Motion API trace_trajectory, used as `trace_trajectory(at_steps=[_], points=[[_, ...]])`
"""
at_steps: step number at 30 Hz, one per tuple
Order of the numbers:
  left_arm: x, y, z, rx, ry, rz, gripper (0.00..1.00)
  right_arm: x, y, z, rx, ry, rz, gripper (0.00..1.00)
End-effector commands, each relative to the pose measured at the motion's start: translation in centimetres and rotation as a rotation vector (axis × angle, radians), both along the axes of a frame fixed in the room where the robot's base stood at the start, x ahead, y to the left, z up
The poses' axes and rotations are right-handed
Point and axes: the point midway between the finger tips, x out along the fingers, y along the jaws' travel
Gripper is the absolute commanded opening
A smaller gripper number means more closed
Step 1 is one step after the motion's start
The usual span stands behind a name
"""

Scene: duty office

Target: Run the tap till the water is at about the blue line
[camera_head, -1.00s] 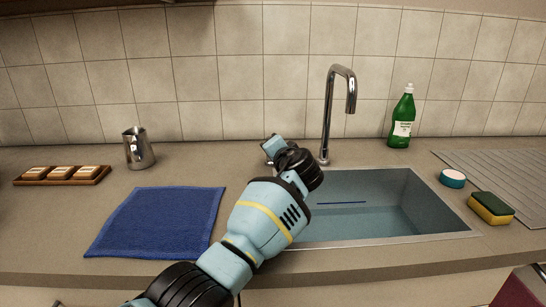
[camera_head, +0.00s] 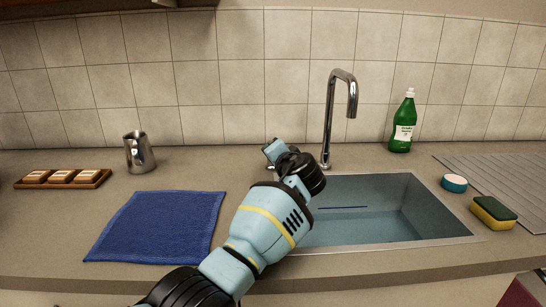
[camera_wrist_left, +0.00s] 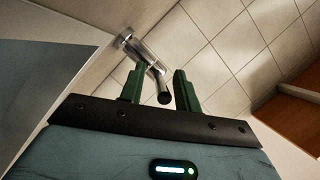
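The chrome tap (camera_head: 338,115) stands behind the sink (camera_head: 440,238), its spout over the basin; I see no stream from it. A short blue line (camera_head: 343,207) runs along the sink's far inner wall. The bluish basin floor lies below it; I cannot tell the water level clearly. My left gripper (camera_wrist_left: 159,80) is beside the tap's base. In the left wrist view its green fingers are apart, with the chrome tap lever (camera_wrist_left: 158,72) between them; I see a gap on the right side. In the head view the wrist hides the fingers and lever. My right gripper is not in view.
A blue cloth (camera_head: 158,228) lies left of the sink. A metal jug (camera_head: 138,152) and a wooden tray (camera_head: 101,180) stand further left. Right are a green bottle (camera_head: 402,125), a round teal-and-white item (camera_head: 454,183), a sponge (camera_head: 492,212) and a ridged drainboard (camera_head: 500,180).

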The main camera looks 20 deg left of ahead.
Motion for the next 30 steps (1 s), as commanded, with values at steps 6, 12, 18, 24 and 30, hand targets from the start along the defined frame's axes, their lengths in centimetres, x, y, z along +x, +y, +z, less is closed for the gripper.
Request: trace_trajectory(at_steps=[6,12,18,24,30], points=[[-1.3,-1.2,0.4,-0.001,-0.002,-0.003,0.33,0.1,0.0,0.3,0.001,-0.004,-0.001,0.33],[-3.4,-2.8,0.9,-0.002,0.0,-0.002,0.33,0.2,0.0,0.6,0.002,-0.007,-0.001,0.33],[-5.1,-4.2,1.4,0.0,0.001,-0.001,0.33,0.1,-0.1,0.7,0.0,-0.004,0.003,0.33],[-5.9,-4.7,1.6,0.0,0.002,0.0,0.33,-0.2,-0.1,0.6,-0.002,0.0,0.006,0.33],[-5.9,-4.7,1.6,0.0,0.002,0.001,0.33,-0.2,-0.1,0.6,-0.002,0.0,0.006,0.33]])
